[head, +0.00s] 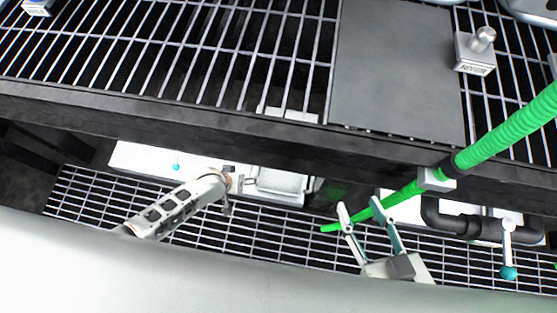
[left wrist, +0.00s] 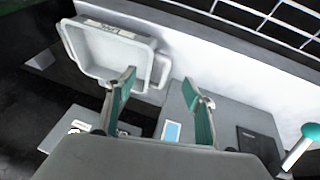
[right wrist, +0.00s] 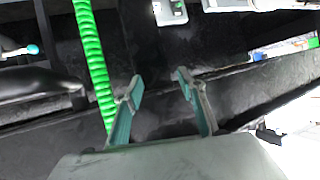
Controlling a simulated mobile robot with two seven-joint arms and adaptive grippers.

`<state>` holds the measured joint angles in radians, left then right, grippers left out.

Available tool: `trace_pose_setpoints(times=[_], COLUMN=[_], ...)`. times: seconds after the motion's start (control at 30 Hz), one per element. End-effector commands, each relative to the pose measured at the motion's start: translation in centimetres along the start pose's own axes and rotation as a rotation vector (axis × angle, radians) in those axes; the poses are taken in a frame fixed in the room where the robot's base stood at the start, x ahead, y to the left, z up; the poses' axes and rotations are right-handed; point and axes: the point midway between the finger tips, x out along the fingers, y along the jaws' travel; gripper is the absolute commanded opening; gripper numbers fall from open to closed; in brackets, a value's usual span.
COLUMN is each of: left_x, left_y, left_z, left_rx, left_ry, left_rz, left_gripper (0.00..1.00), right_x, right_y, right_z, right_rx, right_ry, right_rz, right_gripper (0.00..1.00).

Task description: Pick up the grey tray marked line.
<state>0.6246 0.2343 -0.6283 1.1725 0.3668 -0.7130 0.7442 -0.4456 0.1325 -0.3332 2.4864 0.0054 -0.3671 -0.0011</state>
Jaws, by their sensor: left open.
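A light grey tray (head: 278,184) lies below the dark beam in the head view, just right of my left gripper (head: 230,187). In the left wrist view the tray (left wrist: 108,55) is a shallow, raised-rim bin, tilted in the picture. A small label shows on its far rim, too small to read. A handle-like loop is on its right side. My left gripper (left wrist: 160,78) is open, its left finger in front of the tray's near right corner; contact cannot be told. My right gripper (head: 360,206) is open and empty beside a green hose; it also shows open in the right wrist view (right wrist: 155,82).
The green hose (head: 505,135) slants down from the right. A dark beam (head: 180,120) and open grating with a grey plate (head: 395,70) lie above the tray. A black pipe (head: 465,222) and teal-ended lever (head: 508,255) are at right. A small block (head: 475,52) stands on the grating.

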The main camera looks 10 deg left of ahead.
Motion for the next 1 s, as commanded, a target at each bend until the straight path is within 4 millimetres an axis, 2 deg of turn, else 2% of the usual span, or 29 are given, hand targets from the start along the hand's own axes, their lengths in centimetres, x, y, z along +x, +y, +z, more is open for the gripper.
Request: trace_pose_setpoints(times=[0.1, 0.33, 0.6, 0.73, 0.97, 1.0], left_x=[1.5, 3.5, 7.0, 7.5, 7.4, 7.4], left_y=[0.0, 0.0, 0.0, 0.0, 0.1, 0.1], left_z=[0.6, 0.7, 0.9, 0.3, -0.3, -0.3], left_rx=[-0.001, -0.001, -0.002, -0.001, 0.000, 0.000], left_ry=[-0.008, -0.008, -0.012, -0.004, 0.003, 0.003], left_rz=[0.000, 0.000, 0.000, 0.000, 0.001, 0.001], left_gripper=[0.53, 0.53, 0.53, 0.53, 0.53, 0.47], right_x=[0.2, 0.4, 0.8, 0.8, 0.8, 0.8], right_y=[-0.7, -2.2, -5.3, -5.8, -5.9, -5.9], right_z=[0.4, 0.8, 1.7, 1.4, 1.0, 1.0], right_rx=[0.046, 0.156, 0.423, 0.483, 0.491, 0.491], right_ry=[0.002, 0.017, 0.040, 0.053, 0.061, 0.061], right_rz=[-0.011, -0.034, -0.071, -0.078, -0.080, -0.080], right_gripper=[0.40, 0.40, 0.40, 0.40, 0.40, 0.40])
